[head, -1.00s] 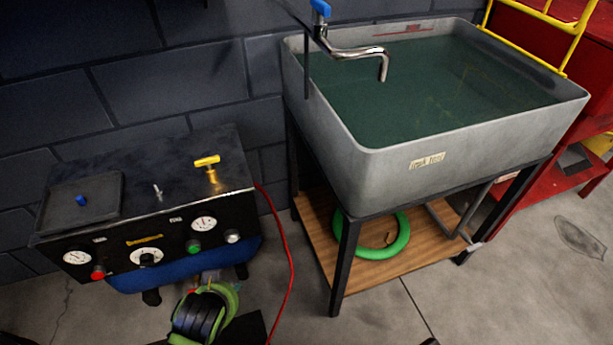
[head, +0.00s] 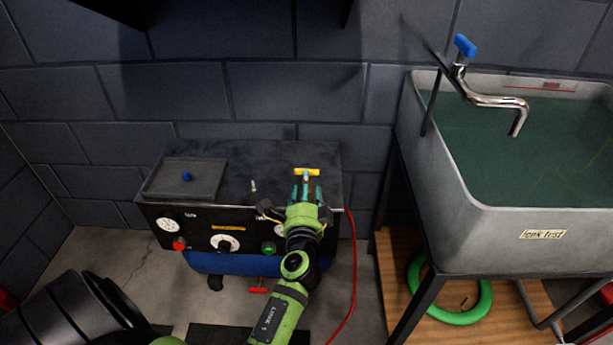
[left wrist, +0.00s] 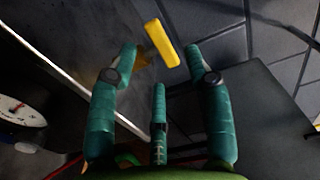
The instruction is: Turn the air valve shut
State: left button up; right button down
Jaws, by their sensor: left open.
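The air valve has a yellow T-shaped handle (head: 307,172) and stands on top of the black compressor cabinet, near its right end. In the left wrist view the yellow handle (left wrist: 162,43) shows just beyond the fingertips, between them. My left gripper (head: 306,187) is open, its teal fingers pointing at the handle from the front. In the left wrist view its fingers (left wrist: 165,60) are spread on either side of the handle, with a third finger below. I cannot tell whether any finger touches it. The valve's stem is mostly hidden in the head view. My right gripper is not in view.
The grey water sink (head: 470,230) with a blue-handled tap (head: 465,46) stands further right.

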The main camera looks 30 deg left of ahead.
pick_arm(q)
jog(key=shift+x, duration=2.2)
jog(key=shift+s, duration=0.1)
grip_shut()
